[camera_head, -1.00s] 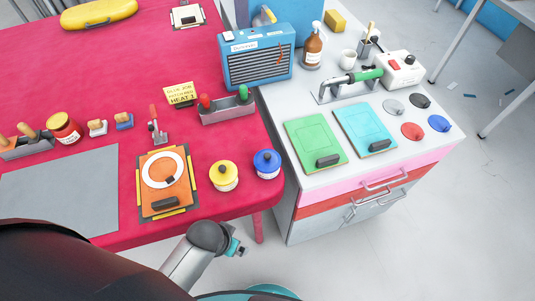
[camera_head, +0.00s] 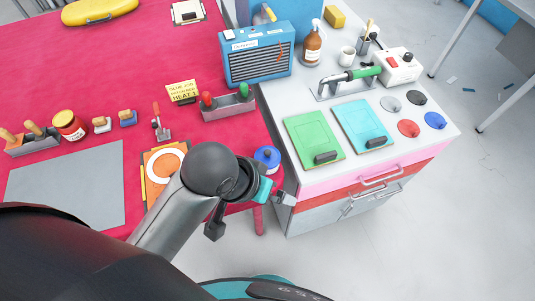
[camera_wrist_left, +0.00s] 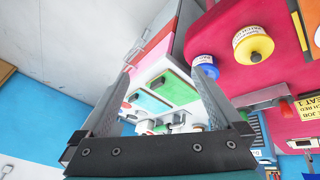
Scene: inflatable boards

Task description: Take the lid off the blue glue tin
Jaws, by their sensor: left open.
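The blue glue tin (camera_head: 267,157) stands upright on the red table near its right front corner, with its blue lid on. My left gripper (camera_head: 284,198) is in front of it and slightly right, past the table edge, apart from the tin. In the left wrist view the gripper (camera_wrist_left: 168,95) is open and empty. There the blue tin (camera_wrist_left: 205,62) shows just beyond the right finger, its lid partly hidden by that finger. The yellow tin (camera_wrist_left: 252,45) shows beside it; my arm hides it in the head view. My right gripper is not in view.
The white cabinet (camera_head: 315,184) stands close right of the tin, with green (camera_head: 312,135) and cyan boards (camera_head: 362,122) on top. A grey tray (camera_head: 229,110) with red and green handles lies behind the tin. An orange board (camera_head: 158,150) is to the left.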

